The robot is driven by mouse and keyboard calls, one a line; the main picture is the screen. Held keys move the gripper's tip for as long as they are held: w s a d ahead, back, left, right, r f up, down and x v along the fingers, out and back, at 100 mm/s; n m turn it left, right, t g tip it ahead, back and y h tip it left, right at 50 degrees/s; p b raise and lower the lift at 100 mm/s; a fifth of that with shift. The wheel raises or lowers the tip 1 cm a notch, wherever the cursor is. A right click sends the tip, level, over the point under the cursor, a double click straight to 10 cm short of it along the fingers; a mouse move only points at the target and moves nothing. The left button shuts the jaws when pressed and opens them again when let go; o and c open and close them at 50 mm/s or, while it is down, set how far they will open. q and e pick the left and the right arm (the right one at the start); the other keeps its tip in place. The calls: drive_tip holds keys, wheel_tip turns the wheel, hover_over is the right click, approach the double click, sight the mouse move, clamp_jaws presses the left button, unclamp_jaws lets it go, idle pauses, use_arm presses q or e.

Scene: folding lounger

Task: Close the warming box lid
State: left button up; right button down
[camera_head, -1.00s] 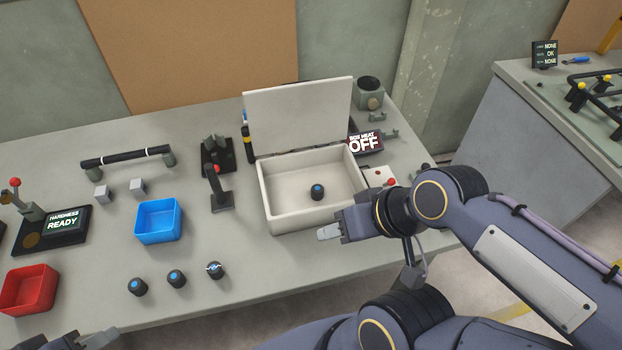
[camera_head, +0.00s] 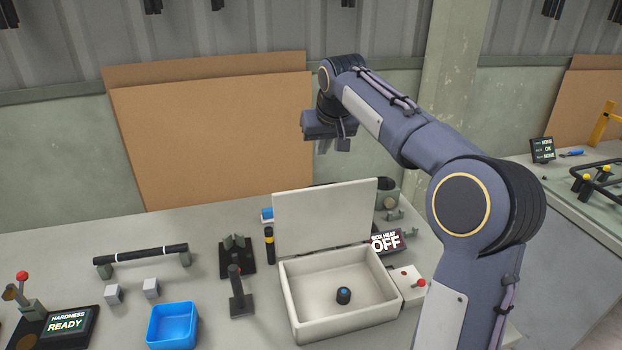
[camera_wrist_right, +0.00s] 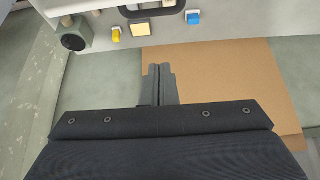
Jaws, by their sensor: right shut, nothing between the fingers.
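The warming box (camera_head: 293,308) is a pale open box on the bench. Its lid (camera_head: 325,218) stands upright at the back edge, wide open. A small dark cylinder with a blue top (camera_head: 343,295) sits inside the box. My right gripper (camera_head: 334,147) is shut and empty, raised in the air above the lid's top edge in the picture, apart from it. Its closed fingers also show in the right wrist view (camera_wrist_right: 160,82), with nothing between them. My left gripper is out of view.
A display reading OFF (camera_head: 386,242) and a switch box with a red knob (camera_head: 408,283) stand right of the box. A black lever stand (camera_head: 240,303) and a blue bin (camera_head: 172,327) are left. Brown boards (camera_head: 215,135) lean behind the bench.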

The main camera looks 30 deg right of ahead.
drive_tip(key=w+p+x, duration=0.1)
drive_tip(key=x, duration=1)
drive_tip(key=s, duration=0.4)
drive_tip(key=shift+s+a+r, duration=0.15)
drive_tip(key=shift+a, duration=0.25)
